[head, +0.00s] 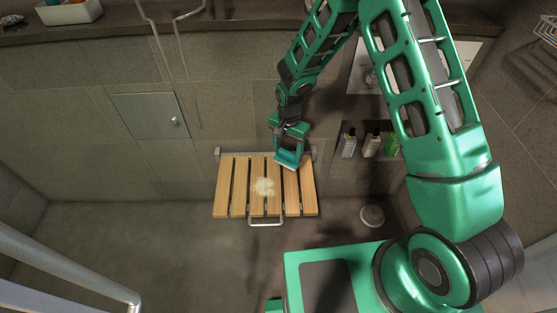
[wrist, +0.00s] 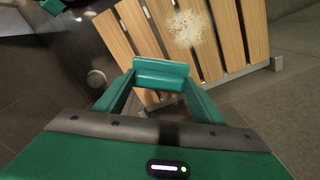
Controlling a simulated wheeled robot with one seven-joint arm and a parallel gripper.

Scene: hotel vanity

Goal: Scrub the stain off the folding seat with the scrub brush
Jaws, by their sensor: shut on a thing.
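The folding seat (head: 226,190) is folded down from the wall, with several light wooden slats on a grey frame. A pale, speckled stain (head: 264,187) lies across its middle slats; it also shows at the top of the wrist view (wrist: 185,28). My gripper (head: 288,150) is shut on the scrub brush (head: 288,161), a teal block with a pale lower edge. The brush is at the seat's back right part, right of and behind the stain. In the wrist view the brush (wrist: 162,74) lies across the fingertips. I cannot tell whether it touches the slats.
Several bottles (head: 371,144) stand at the wall right of the seat. A round pale object (head: 372,215) is on the floor at right. A metal rail (head: 75,262) crosses the lower left. The floor left of the seat is clear.

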